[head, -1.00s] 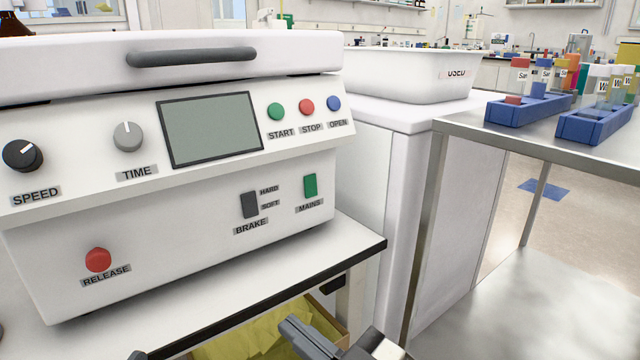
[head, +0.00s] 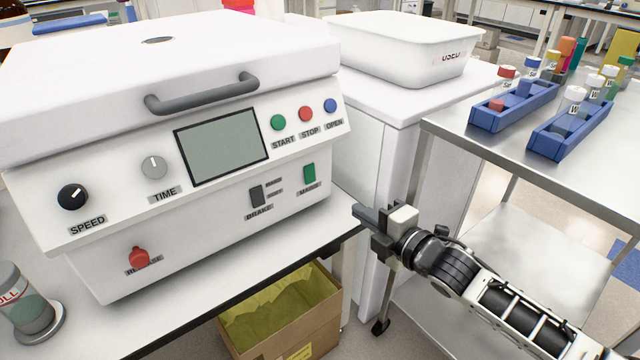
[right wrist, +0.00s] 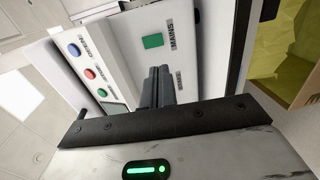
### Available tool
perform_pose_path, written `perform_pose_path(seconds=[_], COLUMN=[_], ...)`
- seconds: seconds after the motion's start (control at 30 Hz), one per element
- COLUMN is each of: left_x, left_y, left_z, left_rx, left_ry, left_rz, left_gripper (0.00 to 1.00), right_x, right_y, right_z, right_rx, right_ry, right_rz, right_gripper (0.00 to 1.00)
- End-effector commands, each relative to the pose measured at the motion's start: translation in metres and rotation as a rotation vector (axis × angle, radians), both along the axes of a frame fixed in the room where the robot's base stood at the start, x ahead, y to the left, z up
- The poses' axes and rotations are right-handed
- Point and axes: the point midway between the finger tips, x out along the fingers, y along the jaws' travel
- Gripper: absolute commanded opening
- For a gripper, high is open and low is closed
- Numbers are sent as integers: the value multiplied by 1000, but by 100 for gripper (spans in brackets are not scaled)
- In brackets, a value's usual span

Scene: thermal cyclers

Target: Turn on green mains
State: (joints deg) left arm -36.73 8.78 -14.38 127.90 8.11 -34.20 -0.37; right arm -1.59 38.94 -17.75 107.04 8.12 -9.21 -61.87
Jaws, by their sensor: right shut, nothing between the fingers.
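The green mains switch (head: 309,173) is on the lower right of the white machine's front panel, above its label. It also shows in the right wrist view (right wrist: 152,41), just beyond the fingertips. My right gripper (head: 358,211) is shut and empty, in front of and to the right of the switch, apart from it in the head view. Its closed fingers (right wrist: 157,72) point toward the panel in the right wrist view. The white machine (head: 110,215) stands on the bench with its lid down and its screen (head: 221,146) blank. My left gripper is out of view.
The dark brake switch (head: 257,196) is left of the mains switch. Start (head: 278,122), stop (head: 305,114) and open (head: 330,105) buttons sit above. A cardboard box (head: 315,325) is below the bench. A metal cart (head: 470,125) with tube racks stands at right.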

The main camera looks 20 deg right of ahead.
Motion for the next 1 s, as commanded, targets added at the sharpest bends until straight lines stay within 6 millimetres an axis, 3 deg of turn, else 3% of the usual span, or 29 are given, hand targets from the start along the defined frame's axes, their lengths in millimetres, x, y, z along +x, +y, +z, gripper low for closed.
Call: perform_pose_path(seconds=[0.17, 0.63, 0.8, 1.0], left_x=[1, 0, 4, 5], left_y=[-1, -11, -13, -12], left_z=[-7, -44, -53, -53], left_rx=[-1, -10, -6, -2], left_ry=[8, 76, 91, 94], left_rz=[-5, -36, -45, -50], left_gripper=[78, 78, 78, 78], right_x=[21, 108, 124, 129], right_y=[7, 40, 46, 48], right_z=[-2, -15, -16, -17], right_rx=[2, 4, 3, 2], right_ry=[-3, -2, -1, 1], right_rz=[-1, 0, 1, 2], right_gripper=[0, 0, 0, 0])
